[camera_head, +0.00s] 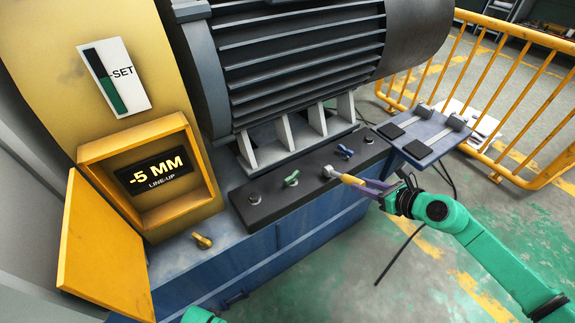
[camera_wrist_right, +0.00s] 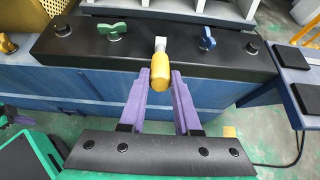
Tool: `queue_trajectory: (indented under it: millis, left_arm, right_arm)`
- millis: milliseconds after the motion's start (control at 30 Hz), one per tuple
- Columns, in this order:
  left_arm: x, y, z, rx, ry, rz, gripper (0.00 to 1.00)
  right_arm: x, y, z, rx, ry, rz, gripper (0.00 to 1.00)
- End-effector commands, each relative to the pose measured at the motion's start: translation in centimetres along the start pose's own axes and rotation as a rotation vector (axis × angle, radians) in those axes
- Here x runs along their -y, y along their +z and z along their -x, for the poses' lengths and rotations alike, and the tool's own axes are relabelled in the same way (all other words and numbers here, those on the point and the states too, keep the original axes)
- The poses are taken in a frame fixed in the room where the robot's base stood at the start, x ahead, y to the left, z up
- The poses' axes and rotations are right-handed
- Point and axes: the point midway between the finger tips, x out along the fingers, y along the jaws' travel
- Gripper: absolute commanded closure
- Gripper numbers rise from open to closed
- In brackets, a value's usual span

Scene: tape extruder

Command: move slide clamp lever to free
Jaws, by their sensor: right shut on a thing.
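The slide clamp lever, a yellow handle (camera_head: 353,180) on a pale metal hub (camera_head: 330,171), sticks out from the front of the black rail (camera_head: 270,205). It points toward me in the right wrist view (camera_wrist_right: 160,70). My right gripper (camera_head: 361,186), with purple fingers, is shut on the yellow handle, one finger on each side (camera_wrist_right: 160,84). The fingers hide part of the handle in the head view.
A green wing knob (camera_head: 291,179) and a blue wing knob (camera_head: 344,151) flank the lever on the rail. A yellow knob (camera_head: 202,241) sits on the blue base. A yellow door (camera_head: 105,250) stands open beside the "-5 MM" display (camera_head: 156,172). A yellow railing (camera_head: 520,100) stands right.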

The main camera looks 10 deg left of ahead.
Motion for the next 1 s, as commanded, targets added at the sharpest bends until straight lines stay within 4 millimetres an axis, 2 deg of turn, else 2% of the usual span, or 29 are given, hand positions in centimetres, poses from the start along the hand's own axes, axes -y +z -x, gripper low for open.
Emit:
queue_trajectory:
  millis: [167,733,1000]
  left_arm:
    - [0.0,0.0,-0.1,0.0,0.0,0.0,1.0]
    - [0.0,0.4,-3.9,0.0,0.0,0.0,1.0]
    - [0.0,0.4,-3.8,0.0,0.0,0.0,1.0]
  right_arm:
    - [0.0,-0.2,0.0,-0.003,0.001,0.0,1.0]
    - [0.0,-4.2,-0.8,-0.004,0.001,0.0,1.0]
    - [0.0,-4.1,-0.7,-0.003,0.002,0.0,1.0]
